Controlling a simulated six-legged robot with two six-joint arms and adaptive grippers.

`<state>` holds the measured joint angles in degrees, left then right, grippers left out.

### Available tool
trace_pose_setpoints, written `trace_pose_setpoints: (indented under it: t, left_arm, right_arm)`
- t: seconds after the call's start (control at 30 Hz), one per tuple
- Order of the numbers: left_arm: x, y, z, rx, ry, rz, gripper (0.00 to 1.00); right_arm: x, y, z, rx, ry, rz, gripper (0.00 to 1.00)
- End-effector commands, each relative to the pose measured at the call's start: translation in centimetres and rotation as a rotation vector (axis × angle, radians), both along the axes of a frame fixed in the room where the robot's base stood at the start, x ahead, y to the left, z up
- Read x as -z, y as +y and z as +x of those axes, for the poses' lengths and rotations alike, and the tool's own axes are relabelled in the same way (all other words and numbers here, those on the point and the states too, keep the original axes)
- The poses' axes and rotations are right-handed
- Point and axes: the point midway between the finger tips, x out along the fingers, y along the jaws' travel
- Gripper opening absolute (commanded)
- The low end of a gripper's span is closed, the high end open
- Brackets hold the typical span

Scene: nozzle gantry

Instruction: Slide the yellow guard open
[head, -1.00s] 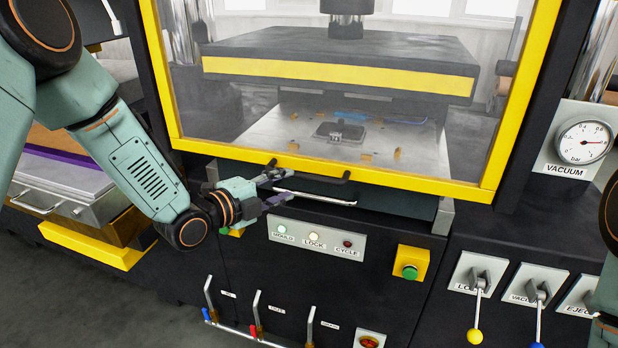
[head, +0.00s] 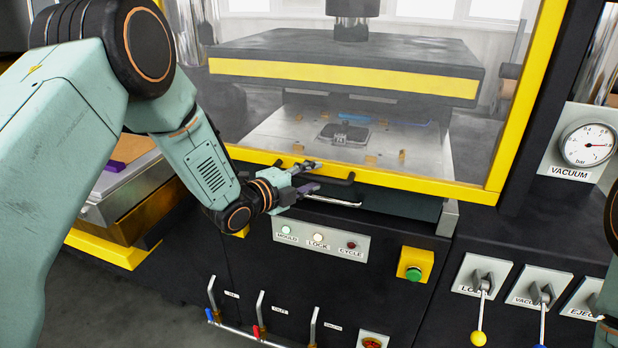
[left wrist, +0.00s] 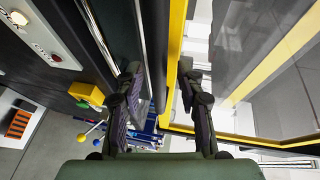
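The yellow guard (head: 420,184) is a yellow frame around a clear panel, standing in front of the press. It looks down, with its bottom bar just above the panel of lamps. A dark handle (head: 340,181) shows on that bar, partly hidden by my left gripper (head: 313,176). The fingers are apart, one higher and one lower, near the handle's middle. In the left wrist view, the open fingers (left wrist: 158,92) stand either side of a gap, with the guard's yellow bar (left wrist: 176,50) close to the right finger. Whether they touch the handle I cannot tell. My right gripper is out of view.
Behind the guard is the press platen (head: 345,60) with a yellow stripe. Below are a lamp panel (head: 320,239), a green button on a yellow box (head: 414,264) and several small levers. A vacuum gauge (head: 586,145) and lever plates stand at the right.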

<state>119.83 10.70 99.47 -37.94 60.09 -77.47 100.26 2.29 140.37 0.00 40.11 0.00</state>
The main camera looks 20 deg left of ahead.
Motion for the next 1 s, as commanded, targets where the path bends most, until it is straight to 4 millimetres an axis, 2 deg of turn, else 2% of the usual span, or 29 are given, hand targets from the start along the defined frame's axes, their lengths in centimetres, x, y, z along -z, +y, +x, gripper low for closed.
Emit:
trace_pose_setpoints:
  t: [0.1,0.53,1.0]
  left_arm:
    - [0.03,0.02,-0.02,0.0,0.001,0.0,0.37]
    - [0.02,0.04,-0.04,0.0,0.001,0.0,0.01]
    - [0.04,0.13,-0.02,-0.003,0.002,-0.001,0.0]
  right_arm:
    - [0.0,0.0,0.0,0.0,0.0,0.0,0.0]
    - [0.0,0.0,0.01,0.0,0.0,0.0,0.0]
    - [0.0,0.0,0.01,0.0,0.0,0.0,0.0]
